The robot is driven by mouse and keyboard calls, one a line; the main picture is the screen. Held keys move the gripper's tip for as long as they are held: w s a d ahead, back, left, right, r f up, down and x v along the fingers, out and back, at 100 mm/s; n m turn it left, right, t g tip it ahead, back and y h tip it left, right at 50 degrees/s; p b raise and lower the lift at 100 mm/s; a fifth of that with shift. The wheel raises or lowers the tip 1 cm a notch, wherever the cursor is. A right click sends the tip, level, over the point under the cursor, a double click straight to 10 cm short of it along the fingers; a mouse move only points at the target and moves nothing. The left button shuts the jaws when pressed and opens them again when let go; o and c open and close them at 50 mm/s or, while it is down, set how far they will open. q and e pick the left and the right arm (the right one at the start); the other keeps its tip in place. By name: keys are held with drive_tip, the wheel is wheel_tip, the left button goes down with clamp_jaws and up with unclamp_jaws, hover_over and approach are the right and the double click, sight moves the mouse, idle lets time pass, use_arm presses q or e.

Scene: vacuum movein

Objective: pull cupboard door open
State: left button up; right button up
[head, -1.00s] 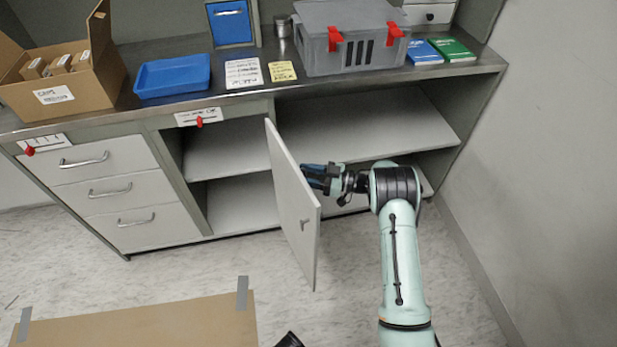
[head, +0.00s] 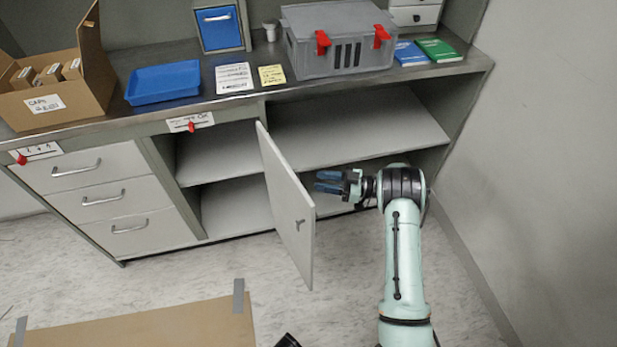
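The cupboard door (head: 285,205) is a light grey panel that stands swung out from the cupboard, well ajar, with a small dark handle (head: 300,224) on the face toward me. Its other face is hidden. Shelves (head: 360,133) show inside the cupboard to both sides of the door. My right gripper (head: 322,182) is just right of the door, on its hidden-face side. Its two blue fingers are apart with nothing between them, and a small gap to the door seems to show.
Drawers (head: 110,195) are left of the cupboard. The countertop carries an open cardboard box (head: 75,100), a blue tray (head: 165,82) and a grey toolbox (head: 340,40). A taped cardboard sheet (head: 150,325) lies on the floor. A wall (head: 550,170) closes the right side.

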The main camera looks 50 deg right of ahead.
use_arm(q)
drive_tip(key=shift+s+d+r, duration=0.25)
drive_tip(key=shift+s+r, duration=0.1)
drive_tip(key=shift+s, duration=0.2)
use_arm(e)
drive_tip(key=v, duration=0.6)
use_arm(q)
drive_tip(key=shift+d, duration=0.15)
use_arm(e)
drive_tip(key=shift+w+d, duration=0.1)
